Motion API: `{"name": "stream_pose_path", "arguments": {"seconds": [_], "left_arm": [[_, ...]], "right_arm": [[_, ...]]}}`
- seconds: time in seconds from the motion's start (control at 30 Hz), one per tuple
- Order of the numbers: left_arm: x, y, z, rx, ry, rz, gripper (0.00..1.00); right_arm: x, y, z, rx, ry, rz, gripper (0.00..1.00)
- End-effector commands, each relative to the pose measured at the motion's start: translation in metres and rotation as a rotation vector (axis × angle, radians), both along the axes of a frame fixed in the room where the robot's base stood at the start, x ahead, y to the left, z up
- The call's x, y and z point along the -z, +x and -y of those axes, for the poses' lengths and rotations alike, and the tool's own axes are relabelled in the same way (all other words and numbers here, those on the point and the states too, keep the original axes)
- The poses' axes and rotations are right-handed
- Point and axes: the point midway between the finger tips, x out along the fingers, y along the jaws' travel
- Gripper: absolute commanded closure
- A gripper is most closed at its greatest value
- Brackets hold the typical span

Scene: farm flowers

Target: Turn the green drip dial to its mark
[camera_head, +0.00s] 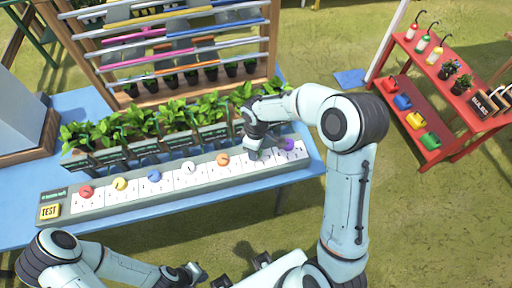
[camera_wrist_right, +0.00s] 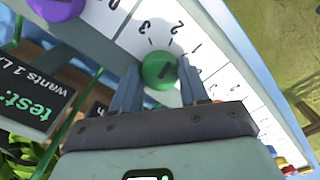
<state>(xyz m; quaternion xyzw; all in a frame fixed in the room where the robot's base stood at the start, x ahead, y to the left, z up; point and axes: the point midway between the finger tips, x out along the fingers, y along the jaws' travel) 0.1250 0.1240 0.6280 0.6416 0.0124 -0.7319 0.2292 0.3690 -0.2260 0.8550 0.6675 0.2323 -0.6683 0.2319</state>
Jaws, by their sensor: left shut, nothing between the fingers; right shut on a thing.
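The green dial (camera_wrist_right: 158,70) sits on a white numbered panel (camera_wrist_right: 125,50) in the right wrist view. My right gripper (camera_wrist_right: 158,85) is shut on it, with one finger on each side. A dark line shows on the dial's face; its exact heading is hard to read. The figures 2 and 1 are printed beside the dial. In the head view my right gripper (camera_head: 255,150) hides the green dial, between the orange dial (camera_head: 222,159) and the purple dial (camera_head: 287,144). My left gripper (camera_head: 195,272) is shut and empty, low in front of the table.
Red (camera_head: 86,191), yellow (camera_head: 119,184), blue (camera_head: 154,175) and white (camera_head: 188,168) dials line the strip. A yellow TEST button (camera_head: 50,211) is at its left end. Potted plants (camera_head: 150,120) and dark signs (camera_wrist_right: 35,110) stand behind. A red shelf (camera_head: 455,100) is right.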

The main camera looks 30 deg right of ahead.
Motion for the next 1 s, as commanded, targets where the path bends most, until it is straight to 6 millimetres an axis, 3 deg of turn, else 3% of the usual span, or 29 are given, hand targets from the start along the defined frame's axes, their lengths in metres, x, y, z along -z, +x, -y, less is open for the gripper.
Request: {"name": "stream_pose_path", "arguments": {"seconds": [0.77,0.8,0.83,0.87,1.0], "left_arm": [[-0.002,0.0013,0.0,0.001,0.0,0.001,1.0],[-0.002,0.0014,-0.0001,0.0,0.0,0.001,1.0],[-0.002,0.0013,0.0,0.001,0.0,0.001,1.0],[-0.002,0.0014,-0.0001,0.0,0.0,0.001,1.0],[-0.002,0.0013,0.0,0.0,-0.001,0.002,1.0]], "right_arm": [[-0.0016,0.0016,0.0,-0.1,-0.001,0.006,0.86],[-0.0016,0.0016,0.0,-0.099,-0.001,0.006,0.46],[-0.0016,0.0016,0.0,-0.099,-0.001,0.006,0.36],[-0.0015,0.0015,0.0,-0.099,-0.001,0.006,0.3],[-0.0009,0.0009,-0.0001,-0.099,-0.001,0.003,0.3]]}}
